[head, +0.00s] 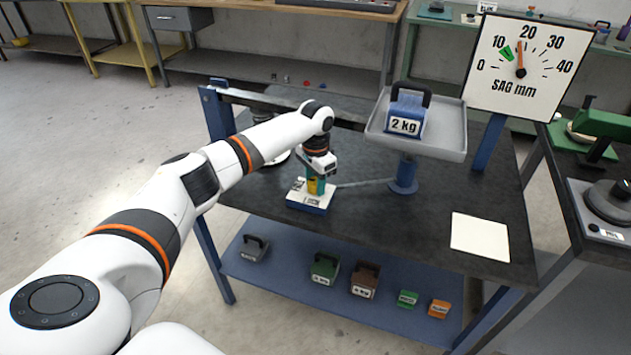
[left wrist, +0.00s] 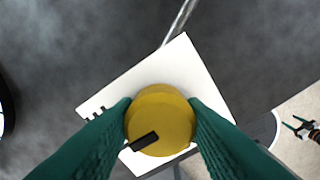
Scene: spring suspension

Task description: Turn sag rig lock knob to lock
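The lock knob is a round yellow knob with a black pointer mark (left wrist: 160,112), on a white-topped base plate (left wrist: 195,75) with black lettering along one side. In the left wrist view the pointer lies toward the lower left of the knob. My left gripper (head: 315,187) reaches down over the knob from above; its two green fingers touch the knob's left and right sides in the left wrist view. In the head view the base (head: 308,202) is a small blue block with a white top, and the fingers hide much of the knob.
A grey tray (head: 455,150) on a blue post holds a blue 2 kg weight (head: 404,118). The SAG mm dial (head: 525,65) has its needle near 17. A white card (head: 480,236) lies on the dark table. Several weights, including a green one (head: 323,269), sit on the lower shelf.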

